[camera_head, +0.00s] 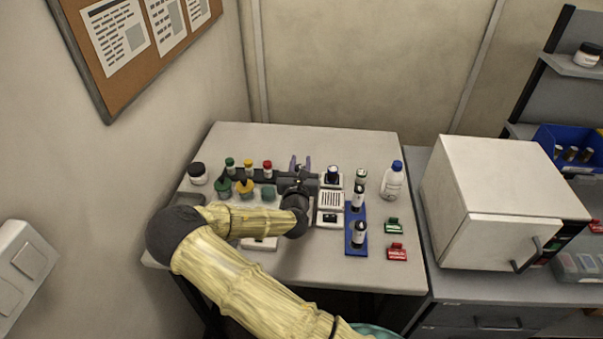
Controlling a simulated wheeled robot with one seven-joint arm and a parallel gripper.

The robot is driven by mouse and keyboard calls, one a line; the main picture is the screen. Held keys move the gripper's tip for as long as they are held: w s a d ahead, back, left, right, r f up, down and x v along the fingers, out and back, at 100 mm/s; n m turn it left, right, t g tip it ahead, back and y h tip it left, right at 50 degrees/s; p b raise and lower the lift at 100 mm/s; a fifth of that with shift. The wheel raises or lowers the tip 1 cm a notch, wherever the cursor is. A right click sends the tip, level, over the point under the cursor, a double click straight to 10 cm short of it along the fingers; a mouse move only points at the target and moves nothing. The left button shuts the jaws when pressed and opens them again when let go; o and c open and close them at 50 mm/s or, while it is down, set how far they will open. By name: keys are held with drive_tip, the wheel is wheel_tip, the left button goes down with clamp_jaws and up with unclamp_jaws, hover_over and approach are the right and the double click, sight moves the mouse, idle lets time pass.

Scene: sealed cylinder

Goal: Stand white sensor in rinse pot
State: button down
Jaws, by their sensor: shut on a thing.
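My gripper (300,164) is over the back middle of the white table, its two purplish fingertips pointing away from me. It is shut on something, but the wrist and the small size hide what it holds. I cannot make out the white sensor for certain. White-and-black cylinders (360,233) stand upright on a blue rack (356,249) to the right of my gripper. I cannot tell which vessel is the rinse pot; pots with a green lid (222,188), a yellow lid (244,187) and a teal top (268,193) stand left of my gripper.
Vials with green, yellow and red (267,166) caps stand behind the pots. White devices (331,199) sit beside the rack. A blue-capped bottle (393,182), a green clip (394,226) and a red clip (397,252) are at right. A white cabinet (470,215) stands beyond the table.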

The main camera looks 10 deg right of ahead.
drive_tip(key=shift+f+p, duration=0.35)
drive_tip(key=shift+f, duration=1.5)
drive_tip(key=shift+f, duration=0.2)
drive_tip(key=c, duration=1.1)
unclamp_jaws()
drive_tip(key=shift+r, duration=0.2)
drive_tip(key=b+v, duration=0.3)
drive_tip(key=v, duration=0.9)
